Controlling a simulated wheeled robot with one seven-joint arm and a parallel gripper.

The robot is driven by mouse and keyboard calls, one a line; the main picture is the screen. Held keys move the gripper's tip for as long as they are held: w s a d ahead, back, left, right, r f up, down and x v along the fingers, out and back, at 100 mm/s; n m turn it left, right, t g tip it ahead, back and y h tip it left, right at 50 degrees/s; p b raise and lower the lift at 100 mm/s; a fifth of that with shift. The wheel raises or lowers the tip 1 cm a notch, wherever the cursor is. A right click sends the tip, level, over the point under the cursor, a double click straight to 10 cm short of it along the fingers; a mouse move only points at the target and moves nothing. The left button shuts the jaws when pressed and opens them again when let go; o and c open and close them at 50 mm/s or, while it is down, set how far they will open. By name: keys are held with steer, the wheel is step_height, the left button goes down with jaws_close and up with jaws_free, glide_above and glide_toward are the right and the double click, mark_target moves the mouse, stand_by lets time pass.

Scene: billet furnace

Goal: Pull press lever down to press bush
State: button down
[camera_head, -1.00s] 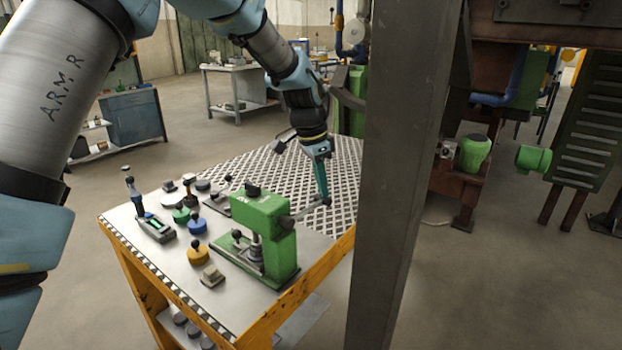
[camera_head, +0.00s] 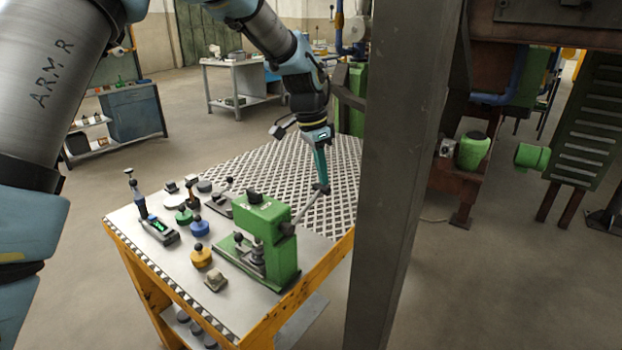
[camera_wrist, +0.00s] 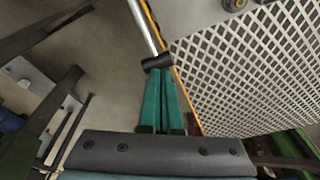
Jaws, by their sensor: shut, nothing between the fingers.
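The green press (camera_head: 270,225) stands on the workbench near its right edge. Its press lever (camera_head: 306,207) is a metal rod with a dark end, slanting up and to the right from the press's pivot. In the wrist view the lever (camera_wrist: 142,28) ends in a black grip just beyond my fingertips. My gripper (camera_head: 321,185) is shut, pointing down, with its tips at the lever's end; the teal fingers (camera_wrist: 161,75) lie close together and seem to touch the grip. A bush under the ram cannot be made out clearly.
The workbench (camera_head: 215,305) holds several knobs, a yellow-based piece (camera_head: 201,256) and a small device (camera_head: 157,229) left of the press. A grey post (camera_head: 400,170) stands close to the right. White lattice (camera_head: 275,165) lies behind the press.

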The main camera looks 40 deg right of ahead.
steer(key=shift+r+p, duration=1.35)
steer(key=shift+r, duration=0.9)
step_height(320, 180, up, 5)
steer(key=p, duration=0.3)
steer(key=shift+p, duration=0.3)
